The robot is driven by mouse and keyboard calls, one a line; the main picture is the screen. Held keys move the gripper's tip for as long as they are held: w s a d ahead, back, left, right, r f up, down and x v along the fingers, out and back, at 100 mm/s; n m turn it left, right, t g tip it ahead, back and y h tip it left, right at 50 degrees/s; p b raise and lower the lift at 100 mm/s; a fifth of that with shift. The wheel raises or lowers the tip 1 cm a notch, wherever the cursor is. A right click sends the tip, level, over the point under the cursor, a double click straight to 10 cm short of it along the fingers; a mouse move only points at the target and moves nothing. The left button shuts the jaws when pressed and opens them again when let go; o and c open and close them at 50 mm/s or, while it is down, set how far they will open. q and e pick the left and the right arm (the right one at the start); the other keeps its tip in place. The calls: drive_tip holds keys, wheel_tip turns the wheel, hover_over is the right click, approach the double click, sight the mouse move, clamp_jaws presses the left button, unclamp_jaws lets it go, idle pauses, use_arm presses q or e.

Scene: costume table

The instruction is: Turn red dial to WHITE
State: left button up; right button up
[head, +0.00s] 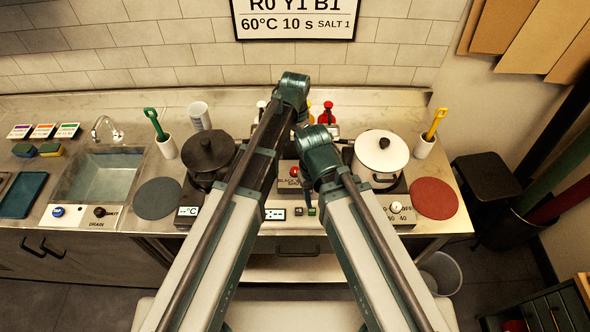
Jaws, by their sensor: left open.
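Part of a BLACK label shows on the panel. My arms cover much of it, and no WHITE label can be made out. The dial's pointing direction is too small to tell. My left gripper (308,193) is small and dark, close by the dial's right side in the picture and partly covered by my arm links. It is open; contact with the dial cannot be made out. My right gripper is hidden behind my right arm.
A black lidded pot (208,152) stands left of the panel and a white lidded pot (381,155) right of it. Red and yellow bottles stand behind. A sink (100,175) is at left. Round grey (158,198) and red (434,198) mats lie outside the pots.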

sight(295, 169)
use_arm(q)
wheel_tip(295, 169, down, 12)
drive_tip(key=b, duration=1)
drive_tip(key=shift+r+b, duration=0.15)
drive_tip(key=shift+b, duration=0.25)
use_arm(e)
wheel_tip(295, 169, down, 12)
drive_tip(key=shift+r, duration=0.15)
drive_tip(key=shift+r, duration=0.1)
use_arm(q)
clamp_jaws()
